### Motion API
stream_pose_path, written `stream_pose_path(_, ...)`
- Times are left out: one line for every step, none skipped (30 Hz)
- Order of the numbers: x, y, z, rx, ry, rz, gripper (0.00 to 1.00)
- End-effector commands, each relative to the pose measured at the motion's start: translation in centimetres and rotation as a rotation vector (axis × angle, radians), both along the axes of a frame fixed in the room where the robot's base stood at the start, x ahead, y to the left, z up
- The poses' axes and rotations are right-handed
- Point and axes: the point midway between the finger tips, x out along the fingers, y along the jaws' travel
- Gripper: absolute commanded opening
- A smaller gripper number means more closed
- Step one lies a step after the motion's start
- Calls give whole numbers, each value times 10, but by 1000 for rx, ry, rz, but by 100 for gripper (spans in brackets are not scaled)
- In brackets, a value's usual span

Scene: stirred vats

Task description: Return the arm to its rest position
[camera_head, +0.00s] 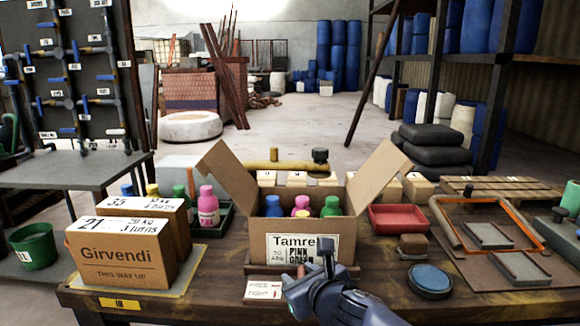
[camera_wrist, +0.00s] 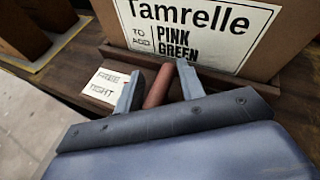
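My gripper (camera_head: 307,268) is low in front of the open Tamrelle box (camera_head: 345,226), near the table's front edge. In the wrist view, my gripper (camera_wrist: 158,84) has its two grey fingers apart. A red-brown rod or handle (camera_wrist: 157,88) shows between them, with small gaps at its sides; I cannot tell whether either finger touches it. Beside the left finger is a white label (camera_wrist: 104,85) reading FREE and TIGHT, also in the head view (camera_head: 263,290). My arm reaches in from the bottom right. No rest position is marked.
The box holds several bottles (camera_head: 302,206), and its flaps stand open. A Girvendi box (camera_head: 120,258) stands at left. At right are a red tray (camera_head: 398,219), a brown block (camera_head: 413,246), a blue round lid (camera_head: 430,279) and an orange-edged frame (camera_head: 520,232).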

Motion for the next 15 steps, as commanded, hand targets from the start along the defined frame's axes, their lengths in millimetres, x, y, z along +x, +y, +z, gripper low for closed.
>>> stream_pose_path(0,-1,3,1,3,13,37)
stream_pose_path(0,-1,3,-1,4,23,37)
stream_pose_path(0,-1,3,-2,3,36,37)
stream_pose_path(0,-1,2,-2,1,45,37)
stream_pose_path(0,-1,2,-1,2,52,37)
stream_pose_path(0,-1,2,0,1,62,37)
stream_pose_path(0,-1,2,0,2,68,37)
stream_pose_path(0,0,1,0,1,72,37)
stream_pose_path(0,0,1,1,1,79,37)
stream_pose_path(0,0,1,0,0,83,37)
stream_pose_path(0,0,1,0,0,85,37)
stream_pose_path(0,0,1,0,0,87,37)
stream_pose_path(0,0,0,0,-1,89,37)
stream_pose_path(0,0,0,0,0,90,37)
stream_pose_path(0,0,0,0,0,90,37)
